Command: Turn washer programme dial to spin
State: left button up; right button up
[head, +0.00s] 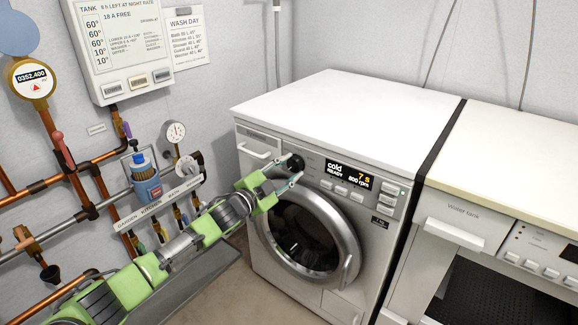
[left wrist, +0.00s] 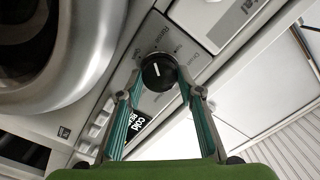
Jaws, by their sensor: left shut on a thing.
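The washer (head: 320,195) is a white front-loader with its round door closed. Its programme dial (head: 296,162) is a black knob left of the lit display (head: 350,175), which reads "cold", "READY" and "800 rpm". My left gripper (head: 294,169) reaches the dial from the left and is shut on it. In the left wrist view the dial (left wrist: 158,72) sits between the two fingertips (left wrist: 158,90). A white pointer line shows on its face. My right gripper is not in view.
A second white appliance (head: 500,230) labelled "Water tank" stands to the right, with a dark opening. Copper pipes (head: 60,150), valves and a gauge (head: 176,132) line the left wall, close to my left arm. The washer's top (head: 345,105) is clear.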

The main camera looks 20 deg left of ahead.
pick_arm(q)
jog(key=shift+f+m, duration=0.1)
jog(key=shift+m, duration=0.8)
jog(key=m, duration=0.2)
jog(key=shift+m+p, duration=0.3)
jog(key=shift+m, duration=0.1)
jog(key=m, duration=0.2)
jog(key=shift+m, duration=1.7)
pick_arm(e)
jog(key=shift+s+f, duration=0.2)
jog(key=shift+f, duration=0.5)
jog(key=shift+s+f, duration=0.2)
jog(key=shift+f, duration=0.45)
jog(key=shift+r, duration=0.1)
pick_arm(q)
jog(key=o, duration=1.1)
